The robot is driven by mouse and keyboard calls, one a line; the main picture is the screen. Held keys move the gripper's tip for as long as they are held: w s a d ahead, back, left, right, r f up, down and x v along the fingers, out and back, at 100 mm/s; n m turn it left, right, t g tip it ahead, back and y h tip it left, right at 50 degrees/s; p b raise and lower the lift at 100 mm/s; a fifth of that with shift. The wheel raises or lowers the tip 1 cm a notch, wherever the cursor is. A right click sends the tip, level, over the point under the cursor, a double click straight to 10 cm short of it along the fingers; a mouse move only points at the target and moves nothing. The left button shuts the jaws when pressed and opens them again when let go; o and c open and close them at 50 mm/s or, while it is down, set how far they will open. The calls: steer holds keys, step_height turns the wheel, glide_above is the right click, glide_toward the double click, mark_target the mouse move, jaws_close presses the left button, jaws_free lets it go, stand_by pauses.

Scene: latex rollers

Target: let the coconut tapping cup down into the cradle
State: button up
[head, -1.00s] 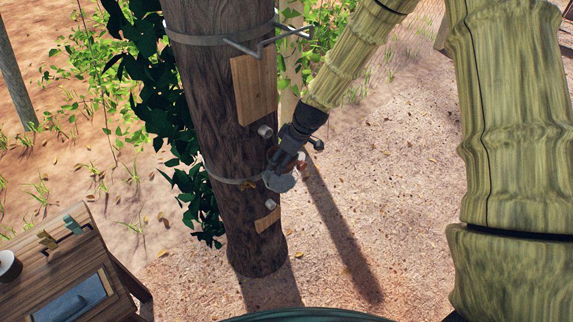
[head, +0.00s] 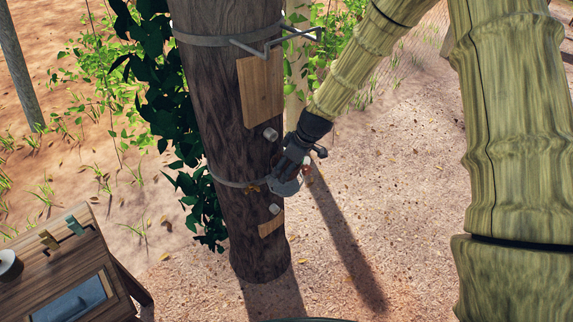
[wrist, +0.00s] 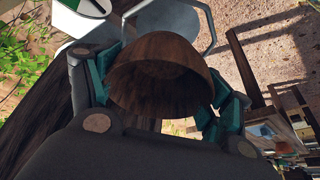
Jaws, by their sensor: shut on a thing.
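The coconut tapping cup (wrist: 160,75) is a brown, rounded half shell in the wrist view, its open side facing the camera. My gripper (wrist: 160,95) is shut on it, with teal fingers at its left and right sides. In the head view my gripper (head: 287,172) is close to the right side of the trunk, at the lower metal band. The cup cannot be made out clearly there. A pale grey angular frame (wrist: 207,28), probably the cradle, shows behind the cup in the wrist view. I cannot tell whether cup and frame touch.
The dark trunk (head: 238,110) carries an upper bent wire bracket (head: 270,50), a wooden board (head: 262,90) and pale pegs, one (head: 271,134) just above my gripper. A wooden table (head: 30,285) stands at lower left. The ground right of the trunk is clear.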

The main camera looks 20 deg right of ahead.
steer(key=shift+f+b, duration=1.1)
steer(key=shift+f, duration=0.75)
steer(key=shift+s+f+b, duration=0.2)
steer(key=shift+f+b, duration=0.15)
steer(key=shift+f, duration=0.25)
steer(key=shift+o, duration=0.2)
steer(key=shift+f, duration=0.15)
steer(key=o, duration=0.6)
steer(key=shift+s, duration=0.1)
steer(key=o, duration=0.4)
steer(key=shift+w+f, duration=0.1)
steer(key=shift+w, duration=0.1)
steer(key=shift+c, duration=0.2)
steer(key=shift+d+r, duration=0.1)
steer(key=shift+r, duration=0.25)
